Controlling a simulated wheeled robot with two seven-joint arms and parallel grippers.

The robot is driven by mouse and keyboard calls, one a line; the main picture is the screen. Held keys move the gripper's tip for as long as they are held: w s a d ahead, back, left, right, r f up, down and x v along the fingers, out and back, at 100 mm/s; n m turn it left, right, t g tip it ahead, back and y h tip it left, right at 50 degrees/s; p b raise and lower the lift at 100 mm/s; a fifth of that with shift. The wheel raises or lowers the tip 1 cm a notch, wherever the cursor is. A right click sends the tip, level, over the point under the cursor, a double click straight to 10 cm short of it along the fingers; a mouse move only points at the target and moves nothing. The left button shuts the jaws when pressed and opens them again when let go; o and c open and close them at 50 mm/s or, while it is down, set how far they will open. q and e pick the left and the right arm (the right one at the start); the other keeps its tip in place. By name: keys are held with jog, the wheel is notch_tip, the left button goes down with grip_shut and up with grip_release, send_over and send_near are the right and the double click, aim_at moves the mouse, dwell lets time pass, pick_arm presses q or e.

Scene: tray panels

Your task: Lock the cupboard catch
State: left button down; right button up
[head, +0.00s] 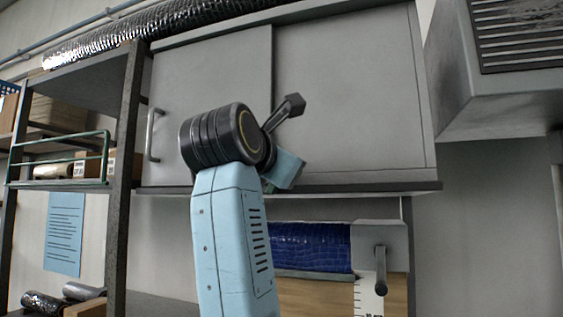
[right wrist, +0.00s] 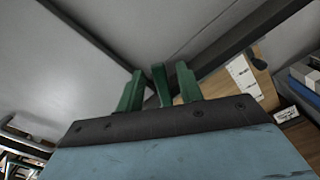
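The grey cupboard (head: 350,100) has two flat doors, with a bar handle (head: 152,135) at the far left. My right arm rises in front of it in the head view and hides part of the doors' lower edge. A dark lever (head: 289,107) with a blocky end sticks out past my black arm joint; I cannot tell whether it belongs to the catch. My right gripper (right wrist: 158,88) shows green fingers spread apart, close to the door edge and bottom rim. A green piece (right wrist: 160,84) stands between them; I cannot tell what it is. My left gripper is out of view.
A dark shelf frame (head: 122,170) with a green rail (head: 60,160) stands at left. Below the cupboard hang a blue roll (head: 305,247) and a dark crank handle (head: 381,270). A grey hood (head: 490,105) juts out at right.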

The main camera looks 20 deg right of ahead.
jog(key=shift+c, duration=0.2)
grip_shut()
jog(key=shift+a, duration=0.1)
jog(key=shift+w+a+r+n+p, duration=0.15)
jog(key=shift+w+a+n+p, duration=0.15)
jog(key=shift+n+p, duration=0.6)
jog(key=shift+w+a+r+n+p, duration=0.1)
jog(key=shift+w+a+n+p, duration=0.25)
jog(key=shift+n, duration=0.9)
jog(key=shift+w+a+r+n+p, duration=0.2)
jog(key=shift+a+n+p, duration=0.1)
jog(key=shift+n+p, duration=0.65)
jog(key=shift+o, duration=0.2)
grip_release()
jog(key=shift+f, duration=0.1)
